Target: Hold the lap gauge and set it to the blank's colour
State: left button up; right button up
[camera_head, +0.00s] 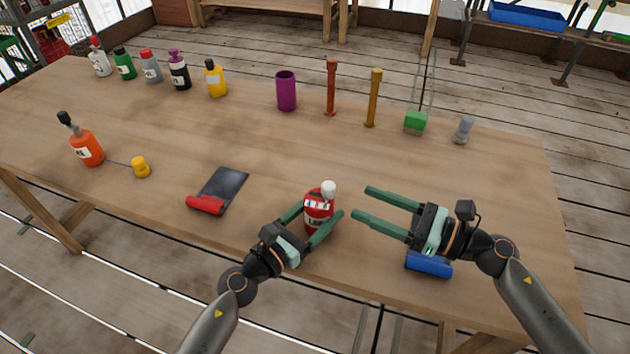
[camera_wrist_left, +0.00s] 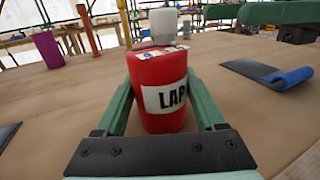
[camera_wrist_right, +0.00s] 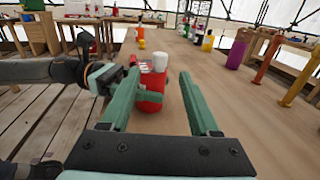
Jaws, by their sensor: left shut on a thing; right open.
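The lap gauge is a red bottle-like body (camera_head: 317,218) with a white label reading "LAP", coloured marks on top and a pale knob (camera_head: 328,190). My left gripper (camera_head: 319,213) is shut on its sides; in the left wrist view the red body (camera_wrist_left: 160,78) sits upright between the fingers. My right gripper (camera_head: 364,203) is open and empty, just right of the gauge, its fingers pointing towards it. The gauge also shows in the right wrist view (camera_wrist_right: 151,103). Which colour the gauge is set to cannot be read. Which object is the blank is not clear.
Along the back stand several bottles, a purple cup (camera_head: 286,91), a red-brown post (camera_head: 331,88), an ochre post (camera_head: 373,99), a green block (camera_head: 415,122) and a grey piece (camera_head: 463,130). A blue roll (camera_head: 428,264) lies beneath my right arm.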

aim_at(315, 191)
jog(key=x, duration=1.2)
jog(key=shift+d, duration=0.1)
grip_shut()
dwell(1.0)
